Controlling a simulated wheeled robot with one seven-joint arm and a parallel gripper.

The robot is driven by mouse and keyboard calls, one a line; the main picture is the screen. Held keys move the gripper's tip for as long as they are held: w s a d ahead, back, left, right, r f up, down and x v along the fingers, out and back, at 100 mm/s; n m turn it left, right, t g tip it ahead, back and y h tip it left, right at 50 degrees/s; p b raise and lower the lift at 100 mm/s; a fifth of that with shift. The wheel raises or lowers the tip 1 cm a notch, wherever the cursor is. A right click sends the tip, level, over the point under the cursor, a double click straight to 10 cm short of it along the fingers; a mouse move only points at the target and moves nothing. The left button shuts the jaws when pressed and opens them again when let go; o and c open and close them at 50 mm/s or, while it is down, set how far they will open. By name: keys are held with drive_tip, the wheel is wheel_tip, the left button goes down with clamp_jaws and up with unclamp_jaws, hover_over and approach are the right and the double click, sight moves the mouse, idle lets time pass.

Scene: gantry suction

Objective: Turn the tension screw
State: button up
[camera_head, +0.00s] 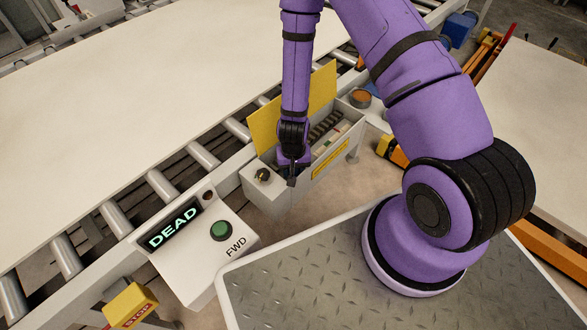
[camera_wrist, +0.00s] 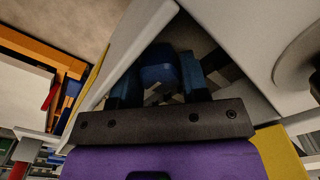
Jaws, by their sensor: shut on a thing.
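My gripper (camera_head: 291,168) points down at the left end of an open grey box (camera_head: 268,197) beside the conveyor. In the wrist view its two dark blue fingers (camera_wrist: 160,90) reach between pale box walls and are shut on a dark blue piece (camera_wrist: 158,68). I cannot tell from its shape whether this piece is the tension screw. A small dark knob (camera_head: 262,174) stands on the box's left top, just left of my gripper and apart from it. The fingertips' contact is hidden in the head view.
The box's yellow lid (camera_head: 325,88) stands open behind my gripper. A white control panel with a green FWD button (camera_head: 221,231) and a DEAD display (camera_head: 175,228) is at front left. A yellow STOP box (camera_head: 131,304) is below it.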

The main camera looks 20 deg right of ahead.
idle(0.3)
drive_tip(key=o, duration=0.9)
drive_tip(key=shift+s, duration=0.1)
drive_tip(key=n, duration=0.6)
drive_tip(key=shift+w+a+r+t+y, duration=0.35)
drive_tip(key=shift+a+r, duration=0.15)
drive_tip(key=shift+r, duration=4.75)
drive_tip(key=shift+w+a+r+t+y, duration=0.25)
drive_tip(key=shift+a+r, duration=0.25)
drive_tip(key=shift+r, duration=4.8)
drive_tip(key=shift+w+a+r+t+y, duration=0.25)
drive_tip(key=shift+a+r+t+y, duration=0.2)
drive_tip(key=shift+r, duration=4.8)
